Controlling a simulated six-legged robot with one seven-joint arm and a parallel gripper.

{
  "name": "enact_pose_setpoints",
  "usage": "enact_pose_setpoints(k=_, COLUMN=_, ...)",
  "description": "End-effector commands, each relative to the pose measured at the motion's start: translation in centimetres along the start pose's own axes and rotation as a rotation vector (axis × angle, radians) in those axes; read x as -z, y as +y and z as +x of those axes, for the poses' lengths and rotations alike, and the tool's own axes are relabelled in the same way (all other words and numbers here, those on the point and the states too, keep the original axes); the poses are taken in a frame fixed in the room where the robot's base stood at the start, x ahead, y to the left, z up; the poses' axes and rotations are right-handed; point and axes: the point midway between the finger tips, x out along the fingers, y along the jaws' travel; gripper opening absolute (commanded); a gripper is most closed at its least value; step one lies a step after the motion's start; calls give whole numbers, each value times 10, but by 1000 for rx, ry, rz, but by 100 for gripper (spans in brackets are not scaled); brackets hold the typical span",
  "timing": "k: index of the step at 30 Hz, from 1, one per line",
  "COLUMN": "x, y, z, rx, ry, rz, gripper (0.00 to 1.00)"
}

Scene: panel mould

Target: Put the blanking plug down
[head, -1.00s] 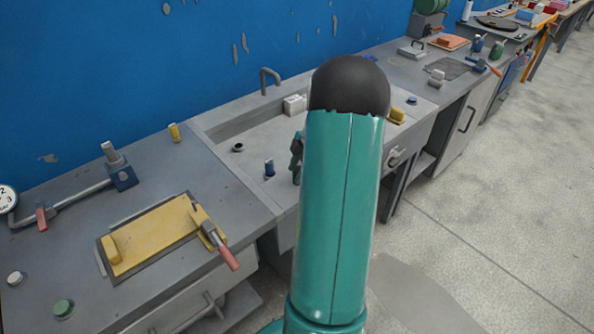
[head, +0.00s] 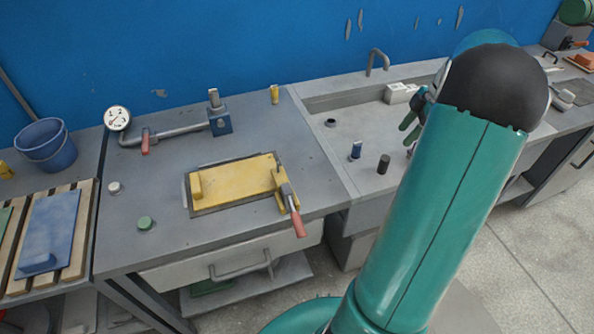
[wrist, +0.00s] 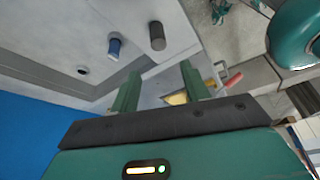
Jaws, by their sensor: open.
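A short dark cylinder (head: 383,163), which looks like the blanking plug, stands upright on the sink unit. It also shows in the wrist view (wrist: 157,37). A blue cylinder with a pale top (head: 355,150) stands upright to its left; it also shows in the wrist view (wrist: 114,47). I cannot be sure which one the task names. My gripper (wrist: 160,70) is open, with nothing between its green fingers. It is apart from both cylinders. In the head view my gripper (head: 407,128) shows above and right of the dark cylinder, partly hidden by my arm.
A grey sink unit (head: 348,195) has a tap (head: 376,58) and a dark drain ring (head: 330,122). On the bench to its left lies a yellow panel mould (head: 232,184) with a red-handled clamp (head: 298,222). A blue bucket (head: 46,146) stands further left.

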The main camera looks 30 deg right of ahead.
Motion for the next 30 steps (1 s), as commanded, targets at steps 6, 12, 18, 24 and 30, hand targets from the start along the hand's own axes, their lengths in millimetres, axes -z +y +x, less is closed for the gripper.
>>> enact_pose_setpoints(k=6, x=97, y=-16, z=-6, rx=-18, ry=-94, rz=107, gripper=46)
enact_pose_setpoints(k=12, x=202, y=-66, z=-6, rx=-100, ry=-178, rz=276, gripper=46)
enact_pose_setpoints(k=18, x=277, y=-133, z=-1, rx=-218, ry=-189, rz=440, gripper=46)
enact_pose_setpoints(k=24, x=322, y=-208, z=10, rx=-331, ry=-118, rz=600, gripper=46)
enact_pose_setpoints(k=30, x=340, y=-274, z=24, rx=-398, ry=15, rz=753, gripper=46)
